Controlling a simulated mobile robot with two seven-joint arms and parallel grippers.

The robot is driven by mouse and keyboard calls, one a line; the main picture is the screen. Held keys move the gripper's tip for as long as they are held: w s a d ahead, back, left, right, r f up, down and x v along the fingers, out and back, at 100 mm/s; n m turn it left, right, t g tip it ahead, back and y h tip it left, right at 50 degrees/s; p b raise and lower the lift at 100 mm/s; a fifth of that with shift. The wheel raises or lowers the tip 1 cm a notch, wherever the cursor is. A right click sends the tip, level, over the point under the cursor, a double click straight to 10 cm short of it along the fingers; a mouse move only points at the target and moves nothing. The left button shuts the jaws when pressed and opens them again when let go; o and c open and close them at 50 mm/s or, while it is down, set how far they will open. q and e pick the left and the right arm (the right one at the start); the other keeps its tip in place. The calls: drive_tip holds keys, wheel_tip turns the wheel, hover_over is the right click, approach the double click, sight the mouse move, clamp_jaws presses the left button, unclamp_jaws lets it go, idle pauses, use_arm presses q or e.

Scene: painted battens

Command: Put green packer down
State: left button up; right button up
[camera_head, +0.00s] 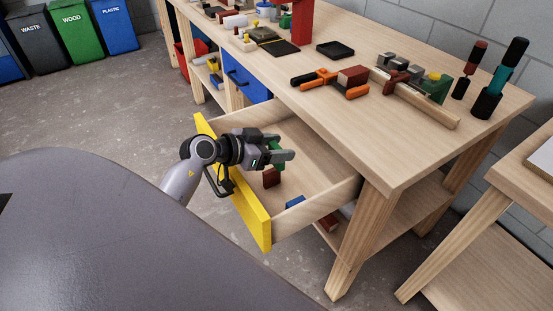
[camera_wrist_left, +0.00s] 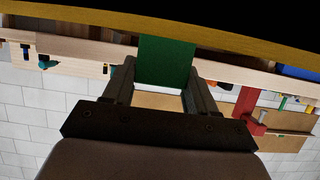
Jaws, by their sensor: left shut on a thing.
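The green packer (camera_head: 276,143) is held between the fingers of my left gripper (camera_head: 284,157), over the open drawer. In the left wrist view the green packer (camera_wrist_left: 165,61) shows as a flat green face between the two fingers (camera_wrist_left: 157,92). The drawer has a yellow front (camera_head: 256,214) and pale wooden walls. A dark red block (camera_head: 271,177) and a blue block (camera_head: 295,201) lie on the drawer floor below the gripper. The gripper hides part of the packer in the head view. My right gripper is not in view.
The workbench top (camera_head: 420,150) stands above the drawer, with an orange-handled clamp (camera_head: 330,82), a black tray (camera_head: 335,50) and a green block (camera_head: 437,88) on it. The drawer floor (camera_head: 310,172) is bare toward its right and back. A closed blue drawer (camera_head: 245,84) is beside it.

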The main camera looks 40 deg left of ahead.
use_arm(q)
wheel_tip(320, 180, down, 4)
drive_tip(key=shift+r+b, duration=0.25)
drive_tip(key=shift+b, duration=0.25)
drive_tip(key=shift+r, duration=0.1)
drive_tip(key=shift+f, duration=0.3)
drive_tip(key=o, duration=1)
drive_tip(key=shift+f, duration=0.1)
drive_tip(key=shift+o, duration=0.2)
drive_tip(key=shift+r, duration=0.25)
drive_tip(key=p+v, duration=0.1)
drive_tip(key=v, duration=1.1)
drive_tip(key=shift+a+r+p, duration=0.1)
drive_tip(key=shift+r+p, duration=0.1)
drive_tip(key=shift+p, duration=0.2)
